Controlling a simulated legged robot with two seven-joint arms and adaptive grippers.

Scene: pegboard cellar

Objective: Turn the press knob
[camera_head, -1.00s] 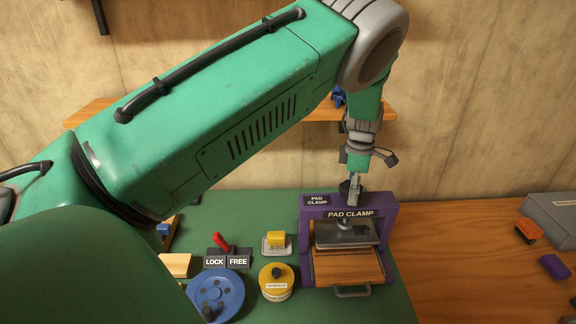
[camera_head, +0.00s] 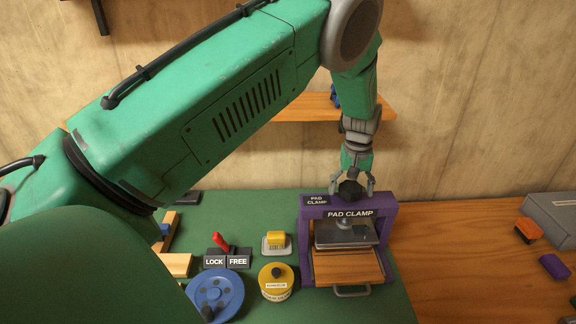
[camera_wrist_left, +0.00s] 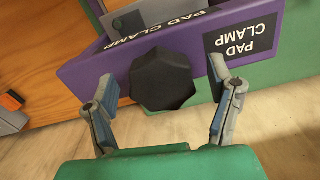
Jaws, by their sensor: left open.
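The purple press (camera_head: 391,226), labelled PAD CLAMP, stands on the green mat, with a grey plate (camera_head: 330,236) over a wooden board (camera_head: 345,267). Its black knob (camera_head: 350,189) sits on top of the frame; in the left wrist view the dark faceted knob (camera_wrist_left: 162,80) is seen from above. My left gripper (camera_head: 352,186) points down over the press top. It is open, with one finger on each side of the knob; in the left wrist view the fingers (camera_wrist_left: 164,88) stand apart from it. My right gripper is not in view.
Left of the press are a yellow round container (camera_head: 276,284), a yellow block on a tray (camera_head: 276,241), a red lever with LOCK and FREE labels (camera_head: 218,241), and a blue wheel (camera_head: 215,293). A wooden shelf (camera_head: 290,109) is behind. A grey box (camera_head: 555,215) stands right.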

